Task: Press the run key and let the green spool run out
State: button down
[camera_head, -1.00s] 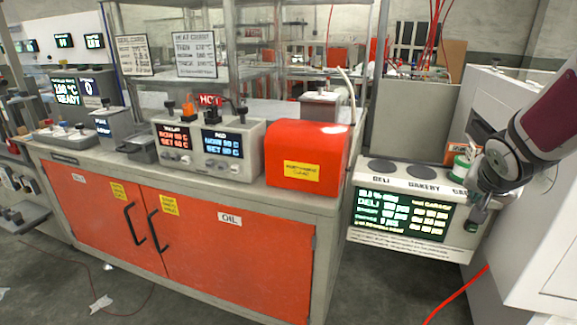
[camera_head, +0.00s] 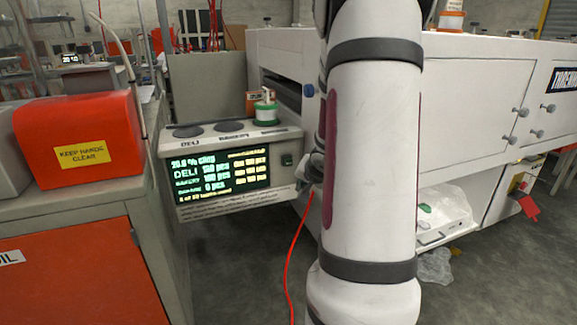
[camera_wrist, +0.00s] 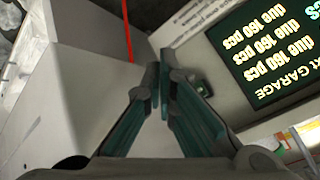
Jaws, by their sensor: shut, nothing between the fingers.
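The counter unit (camera_head: 178,152) has a lit display (camera_head: 220,175) and round dark pads marked DELI and BAKERY on top. The green spool (camera_head: 266,113), with pale flanges, stands upright at the right end of its top. A small dark-green key (camera_head: 287,160), apparently the run key, is on the front, right of the display. It also shows in the wrist view (camera_wrist: 204,88), just right of my fingertips. My gripper (camera_wrist: 165,72) is shut and empty; contact with the key cannot be told.
A red cover (camera_head: 85,140) marked KEEP HANDS CLEAR sits on the bench at left. A large white machine (camera_head: 470,85) stands behind my arm. A red cable (camera_head: 292,255) hangs to the floor. A clear bag (camera_head: 443,210) with green pieces lies at lower right.

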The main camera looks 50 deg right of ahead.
aim_at(288, 162)
jog(key=w+d+p, duration=0.1)
jog(key=w+d, duration=0.3)
jog(key=w, duration=0.3)
jog(key=shift+w+d, duration=0.25)
jog(key=shift+w+p, duration=0.1)
jog(key=shift+p, duration=0.25)
dwell(1.2)
jog(key=shift+w+d, duration=0.25)
jog(key=shift+w+d+p, duration=0.25)
jog(key=shift+w+p, duration=0.15)
jog(key=shift+p, duration=0.25)
dwell(0.6)
jog(key=shift+s+a, duration=0.5)
jog(key=shift+s, duration=0.25)
